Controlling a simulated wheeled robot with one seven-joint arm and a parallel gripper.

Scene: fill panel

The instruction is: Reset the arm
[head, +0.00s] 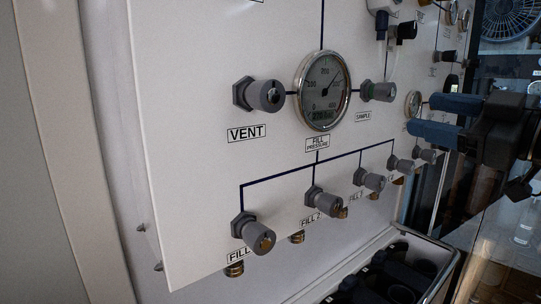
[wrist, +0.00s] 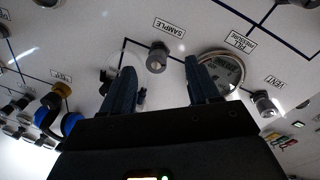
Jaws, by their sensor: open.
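My gripper (head: 432,118) is at the right of the head view, with its two blue fingers apart and pointing left toward the white fill panel (head: 190,60). In the wrist view my gripper (wrist: 158,80) is open and empty, its fingers spread in front of the panel. The grey SAMPLE knob (wrist: 158,57) appears between and beyond the fingertips in that view. It also shows in the head view (head: 378,91), clear of the fingers. The round fill pressure gauge (head: 323,90) is left of that knob and is partly hidden by a finger in the wrist view.
The VENT knob (head: 262,95) is at the panel's left, and a row of fill knobs (head: 254,234) runs along its lower part. An open bin (head: 446,262) with dark items stands below the panel. A fan (head: 510,18) is at the upper right.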

